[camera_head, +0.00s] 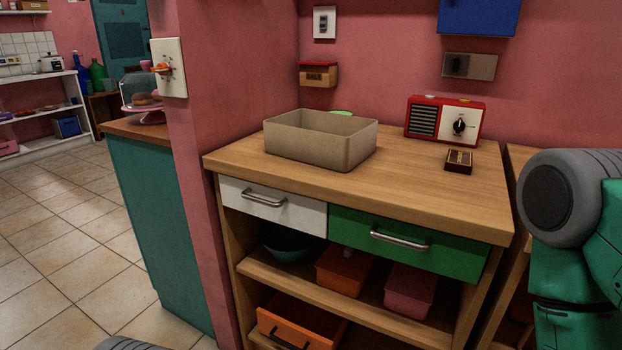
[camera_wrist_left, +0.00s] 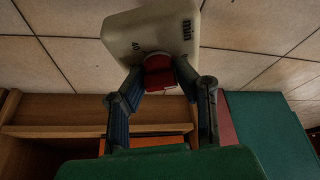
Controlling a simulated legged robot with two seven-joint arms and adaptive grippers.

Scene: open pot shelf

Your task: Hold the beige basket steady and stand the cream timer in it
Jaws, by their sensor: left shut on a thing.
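The beige basket (camera_head: 310,147), an open rectangular bin, stands upright on the wooden counter in the head view. Nothing shows inside the part of it I can see. The cream timer (camera_wrist_left: 150,30), with dark "min" lettering and a red part, is at the top of the left wrist view, away from the basket. My left gripper (camera_wrist_left: 160,85) is shut on it, with a finger on each side of the red part. The timer is not seen in the head view. My right gripper is out of view; only part of my right arm shows at the right edge.
A red radio (camera_head: 443,120) and a small dark box (camera_head: 459,161) stand right of the basket on the counter (camera_head: 420,190). A green item (camera_head: 341,112) is partly hidden behind the basket. A pink wall corner (camera_head: 190,180) rises left of the counter. The counter front is clear.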

